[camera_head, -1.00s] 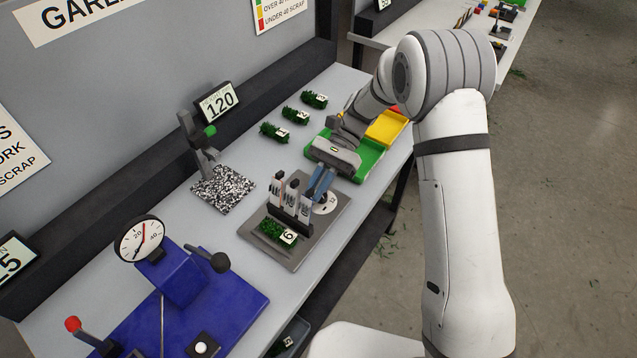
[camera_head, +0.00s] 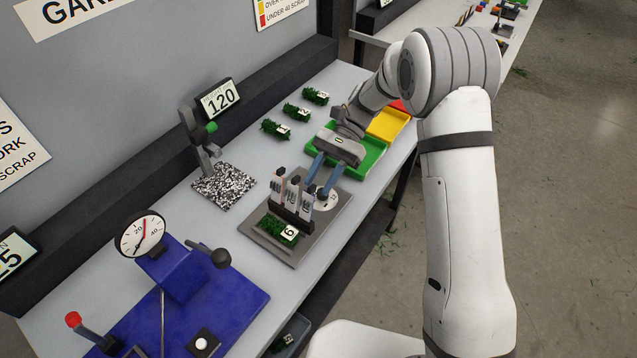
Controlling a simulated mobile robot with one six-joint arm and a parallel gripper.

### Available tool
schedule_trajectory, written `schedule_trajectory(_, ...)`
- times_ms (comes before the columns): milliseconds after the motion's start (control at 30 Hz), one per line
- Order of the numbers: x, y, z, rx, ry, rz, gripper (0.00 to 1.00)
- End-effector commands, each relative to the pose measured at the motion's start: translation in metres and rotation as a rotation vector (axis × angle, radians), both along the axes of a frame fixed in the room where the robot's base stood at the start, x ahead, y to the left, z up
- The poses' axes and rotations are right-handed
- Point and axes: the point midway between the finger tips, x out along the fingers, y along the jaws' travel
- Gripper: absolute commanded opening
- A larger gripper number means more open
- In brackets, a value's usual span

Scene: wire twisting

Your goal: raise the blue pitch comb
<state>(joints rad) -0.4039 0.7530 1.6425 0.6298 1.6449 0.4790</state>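My gripper (camera_head: 317,187) points down over the back of a grey fixture plate (camera_head: 262,246). Its two blue-grey fingers are spread apart with a gap between them, and nothing shows between them. A dark rack (camera_head: 291,214) on the plate holds several upright pale combs (camera_head: 293,192) with dark tops, just left of the fingers. I cannot tell which comb is the blue one; its color is too small to make out, or it is partly hidden by the fingers. A round white dial (camera_head: 328,201) lies beside the rack, partly behind a finger.
Several more garlands (camera_head: 297,112) lie at the back. Green (camera_head: 372,160) and yellow (camera_head: 388,125) trays stand behind my gripper. A speckled-base stand (camera_head: 223,187) and blue gauge press (camera_head: 190,290) stand left.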

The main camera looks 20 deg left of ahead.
Motion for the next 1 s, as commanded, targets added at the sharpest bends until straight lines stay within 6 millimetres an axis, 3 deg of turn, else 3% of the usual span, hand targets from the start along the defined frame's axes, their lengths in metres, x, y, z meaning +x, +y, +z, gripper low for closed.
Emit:
schedule_trajectory(200,0.033,-0.011,0.016,0.001,-0.004,-0.002,0.33)
schedule_trajectory(400,0.05,-0.017,0.028,-0.001,-0.002,0.0,0.33)
schedule_trajectory(1000,0.052,-0.022,0.034,0.0,-0.013,-0.002,0.33)
